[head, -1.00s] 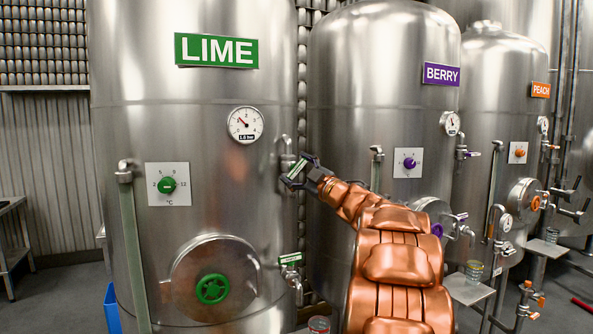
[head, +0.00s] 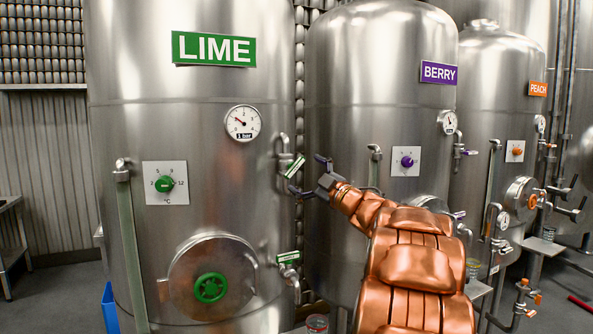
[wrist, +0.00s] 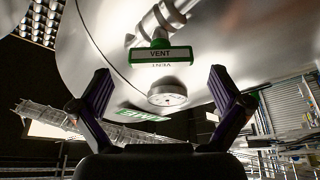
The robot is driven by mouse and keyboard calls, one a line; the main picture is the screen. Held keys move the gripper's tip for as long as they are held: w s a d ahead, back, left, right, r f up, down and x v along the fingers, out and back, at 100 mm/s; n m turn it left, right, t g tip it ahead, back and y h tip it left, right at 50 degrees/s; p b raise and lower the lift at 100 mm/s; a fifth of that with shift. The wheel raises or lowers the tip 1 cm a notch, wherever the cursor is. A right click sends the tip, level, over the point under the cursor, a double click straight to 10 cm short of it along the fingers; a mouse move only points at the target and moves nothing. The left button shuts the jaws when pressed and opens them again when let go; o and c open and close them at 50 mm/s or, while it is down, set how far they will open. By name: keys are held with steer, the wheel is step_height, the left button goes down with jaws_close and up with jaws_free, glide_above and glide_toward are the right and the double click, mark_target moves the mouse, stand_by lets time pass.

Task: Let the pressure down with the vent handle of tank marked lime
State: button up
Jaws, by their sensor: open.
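The LIME tank (head: 130,90) is the large steel tank at left in the head view, with a green name sign (head: 214,49). Its green vent handle (head: 296,166) sticks out at the tank's right side, tilted in this view. In the wrist view the handle (wrist: 161,55) reads VENT, ahead of my gripper and between the lines of its fingers. My gripper (head: 306,174) is open and empty, just right of the handle and apparently apart from it. The LIME gauge (head: 242,123) seems to read 1 bar; it also shows in the wrist view (wrist: 167,95).
Below the vent is another green-tagged valve (head: 289,257). The LIME tank also has a temperature dial (head: 165,184) and a hatch with a green wheel (head: 211,287). The BERRY tank (head: 380,90) stands close behind my arm, with the PEACH tank (head: 500,90) further right.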

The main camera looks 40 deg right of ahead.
steer(key=v, duration=0.7)
steer(key=shift+s, duration=0.2)
steer(key=shift+f, duration=0.1)
